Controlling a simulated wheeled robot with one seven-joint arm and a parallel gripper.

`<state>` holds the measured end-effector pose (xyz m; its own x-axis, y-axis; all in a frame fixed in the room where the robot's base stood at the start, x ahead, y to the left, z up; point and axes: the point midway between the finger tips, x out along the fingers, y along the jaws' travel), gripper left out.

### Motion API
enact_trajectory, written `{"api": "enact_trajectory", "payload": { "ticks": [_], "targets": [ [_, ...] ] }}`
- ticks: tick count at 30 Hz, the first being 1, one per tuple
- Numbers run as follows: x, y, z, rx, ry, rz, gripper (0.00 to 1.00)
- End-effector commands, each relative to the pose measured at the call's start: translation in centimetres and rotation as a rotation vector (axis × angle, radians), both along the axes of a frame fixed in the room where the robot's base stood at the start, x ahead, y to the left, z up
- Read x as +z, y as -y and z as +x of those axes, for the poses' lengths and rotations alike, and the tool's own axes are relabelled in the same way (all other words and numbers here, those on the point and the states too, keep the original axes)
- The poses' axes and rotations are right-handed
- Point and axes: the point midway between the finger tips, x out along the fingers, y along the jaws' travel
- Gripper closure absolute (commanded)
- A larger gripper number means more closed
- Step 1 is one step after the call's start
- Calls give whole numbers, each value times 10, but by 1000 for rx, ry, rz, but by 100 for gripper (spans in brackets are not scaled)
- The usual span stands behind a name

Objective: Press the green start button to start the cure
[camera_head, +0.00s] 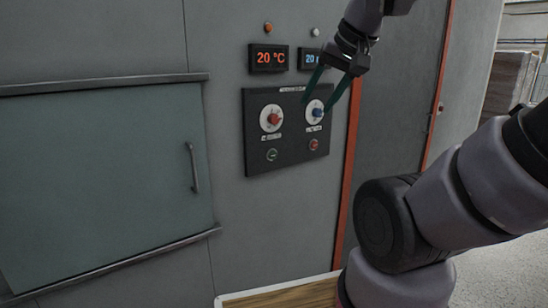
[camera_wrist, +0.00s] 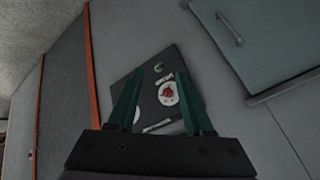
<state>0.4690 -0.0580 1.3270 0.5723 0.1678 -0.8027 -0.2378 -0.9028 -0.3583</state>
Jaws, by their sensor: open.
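The black control panel (camera_head: 258,160) is on the grey wall. The green start button (camera_head: 272,154) is at its lower left, below a red knob (camera_head: 271,119). A red button (camera_head: 314,145) is at the lower right, below a blue knob (camera_head: 318,113). My gripper (camera_head: 317,106) is open and empty, in front of the panel's upper right in the head view. In the wrist view, the green button (camera_wrist: 158,67) appears between the two teal fingertips (camera_wrist: 160,71), with the red knob (camera_wrist: 168,93) just below. The fingers look apart from the panel; the exact gap cannot be told.
Two displays sit above the panel, one reading 20 °C (camera_head: 268,57), the other (camera_head: 309,59) partly covered by my gripper. A glass-like door (camera_head: 100,180) with a handle (camera_head: 193,167) is left. An orange-red strip (camera_head: 350,150) runs right of the panel. A wooden-topped surface (camera_head: 285,296) is below.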

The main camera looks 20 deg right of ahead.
Motion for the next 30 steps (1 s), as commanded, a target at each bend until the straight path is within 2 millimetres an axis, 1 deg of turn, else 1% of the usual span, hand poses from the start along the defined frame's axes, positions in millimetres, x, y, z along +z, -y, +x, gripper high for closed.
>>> {"api": "enact_trajectory", "payload": {
  "ticks": [1,2,3,4,30],
  "targets": [
    [0,0,0,0,0,0,72],
    [0,0,0,0,0,0,84],
    [0,0,0,0,0,0,99],
    [0,0,0,0,0,0,100],
    [0,0,0,0,0,0,100]
  ]
}}
